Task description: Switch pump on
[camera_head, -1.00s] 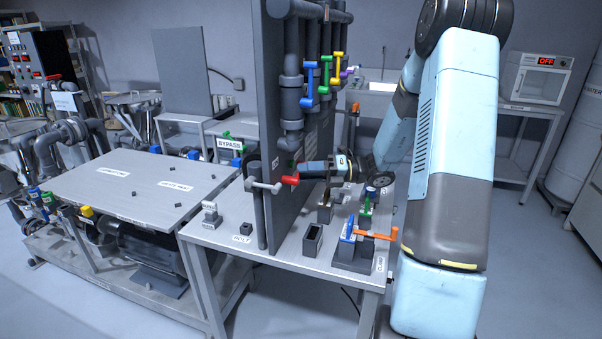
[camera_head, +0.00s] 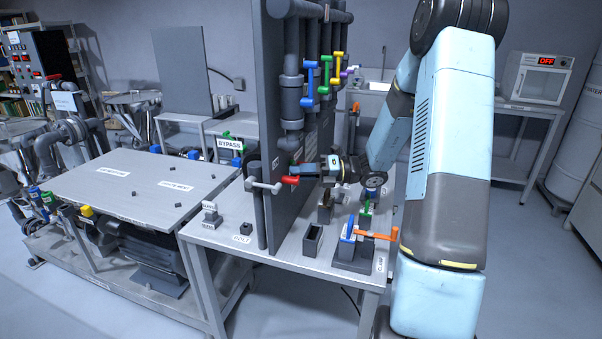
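No switch labelled for the pump can be made out. A dark control panel (camera_head: 50,55) with small red and white parts stands at the far left; its labels are too small to read. A motor-like unit, possibly the pump (camera_head: 155,255), sits under the left table. My gripper (camera_head: 312,172) is far from both, low beside the upright grey board, pointing left. A red handle (camera_head: 290,180) lies just left of its tip at the board's edge; I cannot tell whether they touch. The fingers are too small and dark to tell open from shut.
The grey board (camera_head: 272,110) carries pipes with blue, green, yellow and purple valve handles. Holders with green, blue and orange-handled tools (camera_head: 365,238) stand below my arm. A left table (camera_head: 150,185) has a mostly clear top. A white box (camera_head: 540,78) reading OFF stands back right.

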